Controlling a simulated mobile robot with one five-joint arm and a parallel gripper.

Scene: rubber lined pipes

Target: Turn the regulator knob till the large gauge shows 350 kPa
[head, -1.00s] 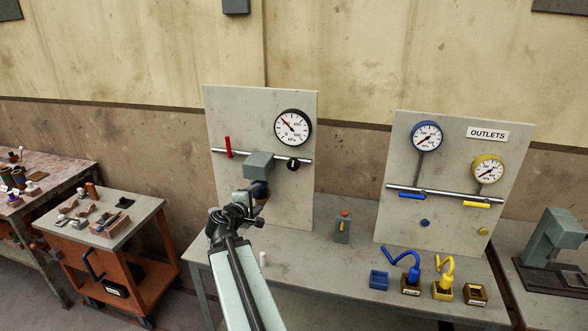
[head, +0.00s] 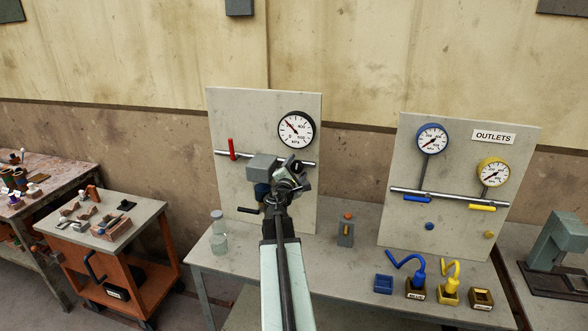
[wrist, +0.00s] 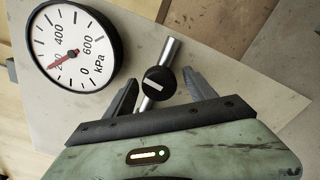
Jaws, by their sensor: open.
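The large gauge (head: 296,130) has a white face and black rim. It also shows, turned on its side, in the wrist view (wrist: 77,47), its red needle near the 200 mark. The regulator knob (wrist: 159,82) is black and round with a white bar, at the end of a metal pipe. My gripper (wrist: 161,78) is open, one finger on each side of the knob with gaps; whether the fingers reach around it or stop short in front, I cannot tell. In the head view my gripper (head: 293,176) covers most of the knob.
A grey box (head: 261,165) sits on the pipe just left of my gripper, with a red lever (head: 231,148) further left. A bottle (head: 218,238) stands at the bench's left end. The outlets panel (head: 465,150) with two small gauges is to the right.

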